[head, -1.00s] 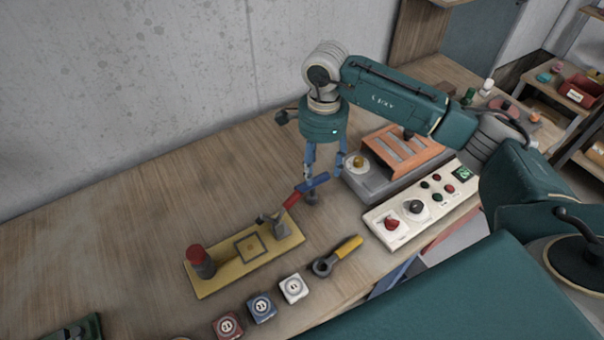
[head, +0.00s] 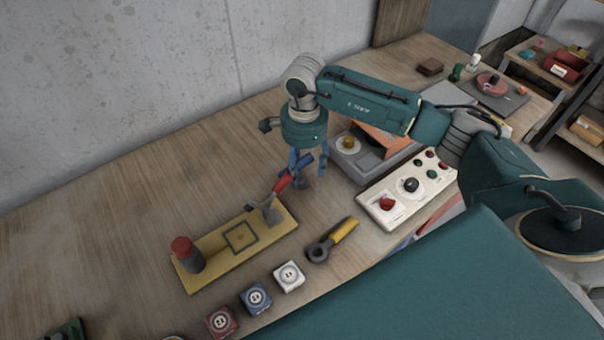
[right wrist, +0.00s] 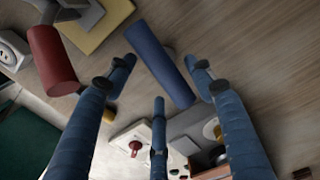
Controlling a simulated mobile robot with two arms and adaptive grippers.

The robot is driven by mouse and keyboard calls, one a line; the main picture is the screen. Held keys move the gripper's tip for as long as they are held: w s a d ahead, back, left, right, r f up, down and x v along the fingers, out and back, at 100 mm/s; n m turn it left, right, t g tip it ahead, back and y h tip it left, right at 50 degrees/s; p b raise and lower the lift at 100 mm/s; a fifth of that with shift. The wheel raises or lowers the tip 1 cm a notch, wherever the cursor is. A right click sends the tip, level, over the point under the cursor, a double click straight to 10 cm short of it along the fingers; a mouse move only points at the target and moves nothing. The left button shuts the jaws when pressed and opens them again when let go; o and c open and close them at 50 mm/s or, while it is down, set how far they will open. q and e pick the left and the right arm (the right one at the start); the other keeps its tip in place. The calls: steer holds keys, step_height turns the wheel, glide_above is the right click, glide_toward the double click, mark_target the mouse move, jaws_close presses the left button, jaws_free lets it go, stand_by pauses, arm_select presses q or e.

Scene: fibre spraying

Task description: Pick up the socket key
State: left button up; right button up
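The tool with a yellow handle and dark ring head (head: 332,240), which looks like the socket key, lies on the wooden table in front of the yellow board (head: 210,262). My right gripper (head: 303,182) points down over the table, behind and left of this tool and apart from it. In the right wrist view its blue fingers (right wrist: 158,110) are spread and hold nothing. A red handle (head: 283,183) and a blue cylinder (right wrist: 160,62) are close by the fingers; I cannot tell whether they touch. My left gripper is out of view.
A control box (head: 408,190) with knobs stands right of the tool, and a grey-orange device (head: 375,158) behind it. White (head: 289,276), blue (head: 256,298) and red (head: 221,321) blocks line the front. A red-capped post (head: 186,253) stands on the board. The table's back left is clear.

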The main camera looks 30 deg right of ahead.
steer(key=shift+w+f, duration=0.1)
steer(key=shift+f, duration=0.75)
steer(key=shift+w+d+f, duration=0.1)
steer(key=shift+w+d, duration=0.05)
steer(key=shift+w, duration=0.05)
steer(key=shift+s, duration=0.15)
steer(key=c, duration=0.9)
jaws_close()
steer(key=shift+r, duration=0.25)
